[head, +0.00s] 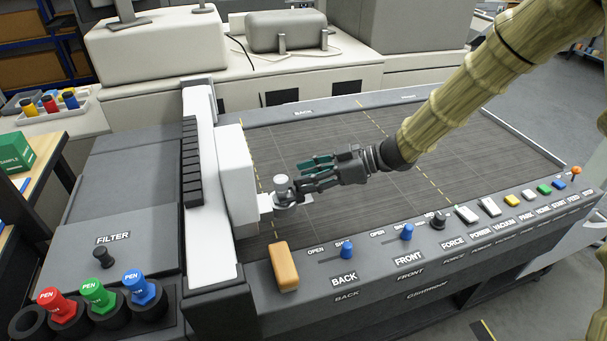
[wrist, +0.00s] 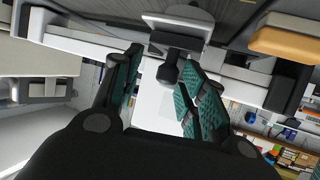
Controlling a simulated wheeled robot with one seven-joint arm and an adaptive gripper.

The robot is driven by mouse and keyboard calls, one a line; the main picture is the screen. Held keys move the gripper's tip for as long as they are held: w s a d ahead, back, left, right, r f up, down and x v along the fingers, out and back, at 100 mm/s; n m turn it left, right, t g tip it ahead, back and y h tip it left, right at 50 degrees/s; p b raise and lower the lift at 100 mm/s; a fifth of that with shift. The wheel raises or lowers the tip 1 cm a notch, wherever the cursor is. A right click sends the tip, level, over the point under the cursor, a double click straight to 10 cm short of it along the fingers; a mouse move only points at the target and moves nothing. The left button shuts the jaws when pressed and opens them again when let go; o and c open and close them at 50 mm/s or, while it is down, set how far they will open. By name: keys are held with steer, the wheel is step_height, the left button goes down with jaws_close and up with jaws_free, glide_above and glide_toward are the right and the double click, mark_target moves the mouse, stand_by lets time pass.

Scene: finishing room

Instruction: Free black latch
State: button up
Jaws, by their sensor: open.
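My gripper (head: 303,182) is open beside the carriage's small grey tool holder (head: 282,186), low over the dark bed. In the wrist view my gripper (wrist: 162,64) has its teal-padded fingers spread either side of a black knob-ended piece (wrist: 168,73). This piece hangs from a dark block under a light plate and looks like the black latch. The fingers do not visibly close on it, and I cannot tell whether either one touches it. In the head view the latch is not clearly visible near the fingers and holder.
The white gantry (head: 206,180) stands just left of my gripper. An orange block (head: 284,266) sits on the front rail, left of the blue BACK slider (head: 346,251) and FRONT slider (head: 407,232). Red, green and blue pens stand at front left. The bed right of my gripper is clear.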

steer(key=shift+w+a, duration=0.15)
steer(key=shift+a, duration=0.3)
steer(key=shift+s+a+r, duration=0.1)
steer(key=shift+s+r, duration=0.1)
steer(key=shift+s, duration=0.25)
steer(key=shift+s+a+r, duration=0.1)
steer(key=shift+s+r, duration=0.05)
steer(key=shift+s, duration=0.3)
steer(key=shift+w+f, duration=0.25)
steer(key=shift+w, duration=0.05)
steer(key=shift+w+f, duration=0.2)
steer(key=shift+w, duration=0.1)
steer(key=c, duration=0.6)
steer(key=shift+s+r, duration=0.2)
steer(key=shift+s, duration=0.05)
jaws_close()
steer(key=shift+w+d+p, duration=0.25)
steer(key=shift+d+p, duration=0.05)
steer(key=shift+d, duration=0.3)
steer(key=shift+w+d+p, duration=0.25)
steer(key=shift+d, duration=0.4)
steer(key=shift+w+d+p, duration=0.25)
steer(key=shift+d+p, duration=0.05)
steer(key=shift+d, duration=0.3)
steer(key=shift+o, duration=1.3)
jaws_free()
steer(key=shift+r, duration=0.1)
steer(key=o, duration=0.3)
steer(key=shift+d, duration=0.25)
steer(key=shift+o, duration=0.2)
